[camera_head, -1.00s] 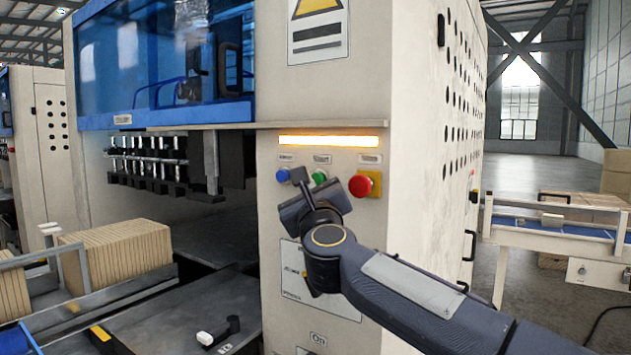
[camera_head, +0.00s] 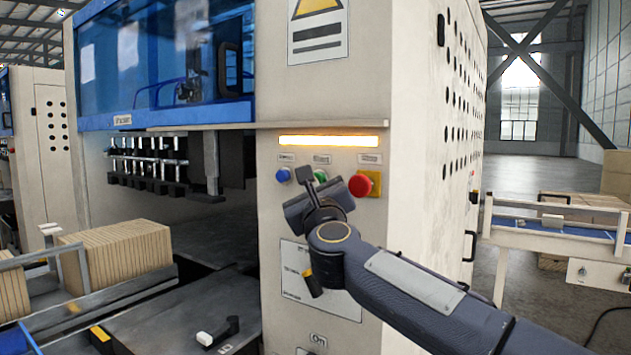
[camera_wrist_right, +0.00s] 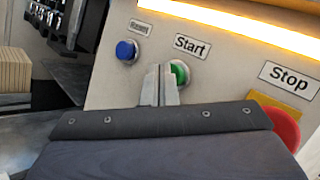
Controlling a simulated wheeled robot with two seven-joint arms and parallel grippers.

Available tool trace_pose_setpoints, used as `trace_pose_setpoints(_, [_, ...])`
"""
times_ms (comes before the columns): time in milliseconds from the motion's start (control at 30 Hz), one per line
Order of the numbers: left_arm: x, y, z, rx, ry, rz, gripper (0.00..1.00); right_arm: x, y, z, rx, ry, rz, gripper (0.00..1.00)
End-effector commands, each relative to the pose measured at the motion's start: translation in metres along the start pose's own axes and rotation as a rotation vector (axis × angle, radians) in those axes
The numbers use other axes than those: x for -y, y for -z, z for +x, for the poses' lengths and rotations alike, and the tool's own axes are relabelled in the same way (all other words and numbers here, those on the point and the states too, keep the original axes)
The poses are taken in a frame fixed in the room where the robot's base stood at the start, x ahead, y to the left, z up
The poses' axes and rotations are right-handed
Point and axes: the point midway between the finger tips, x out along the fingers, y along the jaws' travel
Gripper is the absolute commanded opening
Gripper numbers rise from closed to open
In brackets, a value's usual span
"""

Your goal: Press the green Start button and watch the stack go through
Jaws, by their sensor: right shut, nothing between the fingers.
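The green Start button (camera_head: 320,176) is on the cream machine front, between a blue button (camera_head: 283,175) and a red Stop button (camera_head: 360,185). My right gripper (camera_head: 304,175) is shut and empty, in front of the panel. In the right wrist view the fingertips (camera_wrist_right: 160,82) are just left of the green button (camera_wrist_right: 179,73) and overlap its left edge; I cannot tell whether they touch it. The stack (camera_head: 118,255) of tan boards stands on the infeed at the left. My left gripper is not in view.
A lit amber strip (camera_head: 328,141) is above the buttons. The red button (camera_wrist_right: 284,127) on its yellow plate is close to my right wrist. A blue-belted conveyor (camera_head: 560,234) stands at the right. Open floor lies beyond it.

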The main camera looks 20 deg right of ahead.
Motion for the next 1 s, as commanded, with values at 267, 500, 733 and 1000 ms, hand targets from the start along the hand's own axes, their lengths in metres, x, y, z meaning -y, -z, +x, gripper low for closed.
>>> trace_pose_setpoints(267, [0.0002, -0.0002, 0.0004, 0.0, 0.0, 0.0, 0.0, 0.002, 0.0023, 0.0027, -0.001, 0.001, 0.0, 0.0])
trace_pose_setpoints(500, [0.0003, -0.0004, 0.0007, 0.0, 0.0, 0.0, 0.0, 0.0041, 0.0041, 0.0048, -0.001, 0.002, -0.001, 0.0])
trace_pose_setpoints(733, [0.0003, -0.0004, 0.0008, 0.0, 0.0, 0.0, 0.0, 0.0058, 0.0052, 0.0063, -0.002, 0.004, -0.001, 0.0])
trace_pose_setpoints(1000, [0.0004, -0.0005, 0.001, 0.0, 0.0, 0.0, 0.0, 0.0055, 0.0049, 0.0057, -0.002, 0.004, -0.001, 0.0])
